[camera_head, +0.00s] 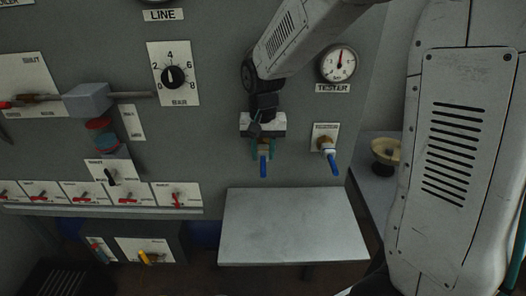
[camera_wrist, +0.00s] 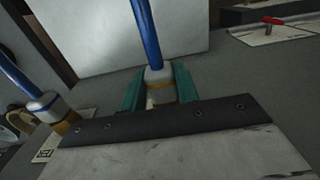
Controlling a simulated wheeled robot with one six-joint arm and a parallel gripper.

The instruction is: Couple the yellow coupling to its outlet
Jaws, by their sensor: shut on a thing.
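My gripper (camera_head: 262,152) has teal fingers and is in front of the grey wall panel, left of the tester gauge. In the wrist view its fingers (camera_wrist: 159,88) are shut on a pale grey coupling (camera_wrist: 158,74) with a yellow band and a blue hose. The blue hose (camera_head: 263,167) hangs below the fingers in the head view. The coupling's far end is hidden by the gripper body, so I cannot tell if it touches an outlet. A brass outlet (camera_head: 324,142) on a white plate, right of my gripper, carries another pale coupling (camera_head: 329,153) with a blue hose.
A grey table (camera_head: 291,224) stands below my gripper, with its top clear. The tester gauge (camera_head: 339,63) is close to my arm. A selector dial (camera_head: 172,76) and a row of red-handled valves (camera_head: 128,197) are to the left. A tan bowl (camera_head: 386,151) stands at right.

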